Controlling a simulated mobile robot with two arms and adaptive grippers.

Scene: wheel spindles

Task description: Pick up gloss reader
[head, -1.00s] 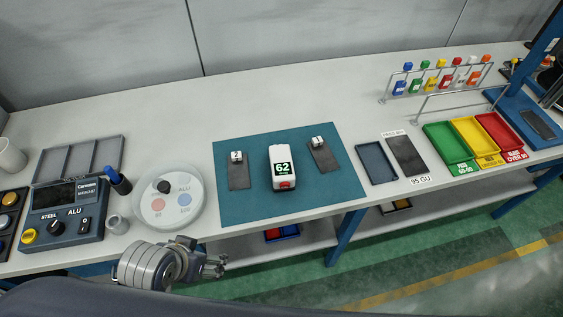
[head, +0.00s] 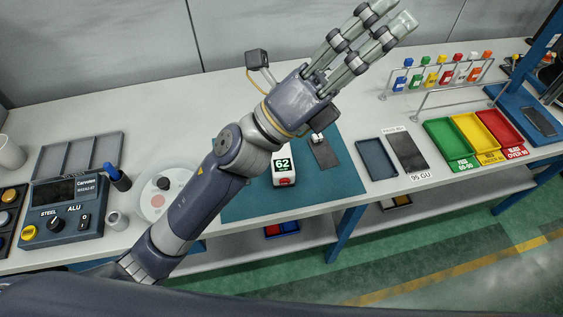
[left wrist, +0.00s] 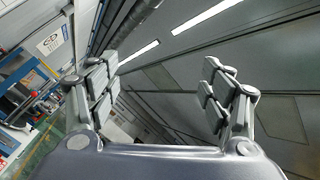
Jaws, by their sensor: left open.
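The gloss reader (head: 284,171) is a small white device with a dark display reading 62 and a red front part. It stands on the teal mat (head: 255,203), partly hidden behind my left arm. My left gripper (head: 388,22) is open and empty, raised high above the bench, up and right of the reader in the head view. The reader is not in the left wrist view. My right gripper is not in view.
A dark plate (head: 325,152) lies right of the reader. Further right are a blue-grey tray (head: 376,161), a dark panel (head: 407,153), green, yellow and red trays (head: 474,138), and a bottle rack (head: 440,75). A control box (head: 68,209) stands at left.

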